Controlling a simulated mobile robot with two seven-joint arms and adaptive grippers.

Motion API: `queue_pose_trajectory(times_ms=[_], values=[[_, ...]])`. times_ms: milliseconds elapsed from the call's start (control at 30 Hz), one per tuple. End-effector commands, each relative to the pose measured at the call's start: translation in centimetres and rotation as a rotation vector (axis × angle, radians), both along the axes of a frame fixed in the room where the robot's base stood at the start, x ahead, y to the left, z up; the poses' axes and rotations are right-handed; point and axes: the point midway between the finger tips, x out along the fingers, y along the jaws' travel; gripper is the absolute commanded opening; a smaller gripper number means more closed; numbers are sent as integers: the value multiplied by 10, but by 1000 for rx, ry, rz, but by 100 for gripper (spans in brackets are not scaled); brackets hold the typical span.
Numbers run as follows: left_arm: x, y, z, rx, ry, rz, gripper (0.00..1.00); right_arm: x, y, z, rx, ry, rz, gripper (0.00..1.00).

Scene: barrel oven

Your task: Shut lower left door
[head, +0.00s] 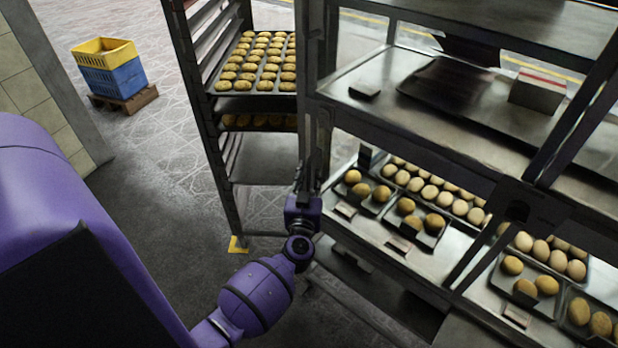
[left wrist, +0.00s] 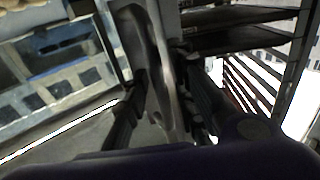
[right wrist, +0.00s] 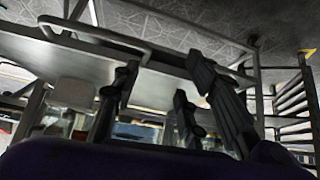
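The barrel oven (head: 345,110) is a large metal frame on the right of the head view. Its lower level is open to view and holds trays of buns. I cannot clearly make out the lower left door; a dark upright at the oven's left edge may be it seen edge-on. My left gripper (head: 302,180) is at this upright. In the left wrist view its fingers stand on both sides of a curved bar (left wrist: 165,75), perhaps a handle; firm contact is not clear. My right gripper (right wrist: 160,70) shows only in the right wrist view, fingers apart and apparently empty.
A tall rack (head: 188,60) with trays of baked buns (head: 260,62) stands left of the oven. Yellow and blue crates (head: 112,75) sit on a pallet at the back left. A tiled pillar (head: 30,70) is at the far left. Floor between them is clear.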

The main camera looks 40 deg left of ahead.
Motion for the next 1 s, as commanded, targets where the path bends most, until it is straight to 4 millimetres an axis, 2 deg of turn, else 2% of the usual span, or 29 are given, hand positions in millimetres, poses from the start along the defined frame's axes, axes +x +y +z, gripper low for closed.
queue_pose_trajectory(times_ms=[33, 133, 167, 467, 667, 833, 967, 1000], values=[[0, 0, 0, 0, 0, 0, 14, 0, 1, 0, 1, 0, -1, 40], [0, 0, 0, 0, 0, 0, 0, 1, 1, 0, 3, -1, -2, 40], [0, 0, 0, 0, 0, 0, 0, 1, 2, 0, 3, -2, -2, 40], [0, 0, 0, 0, 0, 0, 0, 9, 3, 3, 5, -15, 1, 40], [2, 12, 5, 2, -4, 2, 0, 24, 4, 23, 8, -51, -1, 40], [0, 13, 1, 1, -2, 3, 0, 20, 4, 21, 9, -44, -2, 40], [0, 14, 1, 1, -2, 4, 0, 9, 3, 14, 7, -22, -4, 40], [0, 14, 1, 1, -2, 4, 13, 6, 2, 13, 7, -15, -4, 40]])
